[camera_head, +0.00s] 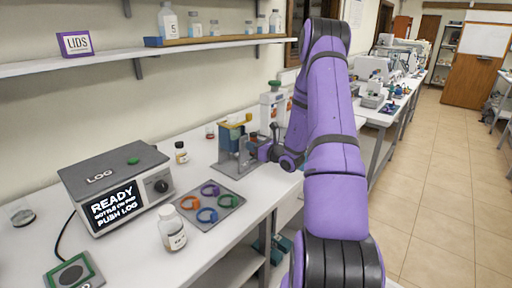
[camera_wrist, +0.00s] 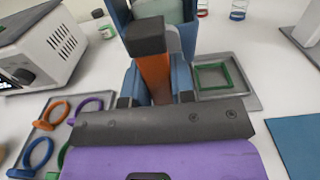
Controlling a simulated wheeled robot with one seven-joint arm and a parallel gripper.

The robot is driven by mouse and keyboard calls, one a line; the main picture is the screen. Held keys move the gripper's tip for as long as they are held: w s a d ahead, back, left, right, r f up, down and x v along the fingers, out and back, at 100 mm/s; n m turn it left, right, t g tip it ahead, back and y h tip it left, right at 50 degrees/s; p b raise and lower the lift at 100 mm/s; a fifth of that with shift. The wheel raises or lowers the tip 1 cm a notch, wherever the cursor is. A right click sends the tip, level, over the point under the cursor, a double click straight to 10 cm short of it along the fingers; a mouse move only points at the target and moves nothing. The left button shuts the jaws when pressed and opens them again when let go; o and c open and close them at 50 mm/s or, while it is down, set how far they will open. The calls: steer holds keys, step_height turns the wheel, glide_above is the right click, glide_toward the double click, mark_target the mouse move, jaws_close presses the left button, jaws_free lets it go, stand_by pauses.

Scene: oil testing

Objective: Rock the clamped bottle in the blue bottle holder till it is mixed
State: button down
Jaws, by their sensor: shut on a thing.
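The blue bottle holder (camera_wrist: 118,16) is at the top of the wrist view, with a pale, greenish bottle (camera_wrist: 176,10) partly showing inside it. An orange handle (camera_wrist: 154,72) with a black end stands in front of the holder. My gripper (camera_wrist: 158,92) is shut on this handle, one finger on each side. In the head view the holder (camera_head: 235,121) sits on a grey metal stand (camera_head: 228,158) on the bench, and my gripper (camera_head: 258,152) reaches it from the right. Most of the bottle and its contents are hidden.
A tray (camera_head: 216,222) of coloured rings lies in front of the stand. A shelf (camera_head: 150,50) runs above the bench.

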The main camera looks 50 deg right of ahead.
steer(key=shift+m, duration=0.3)
steer(key=m, duration=0.6)
steer(key=shift+m, duration=1.3)
steer(key=shift+m, duration=0.8)
steer(key=m, duration=0.4)
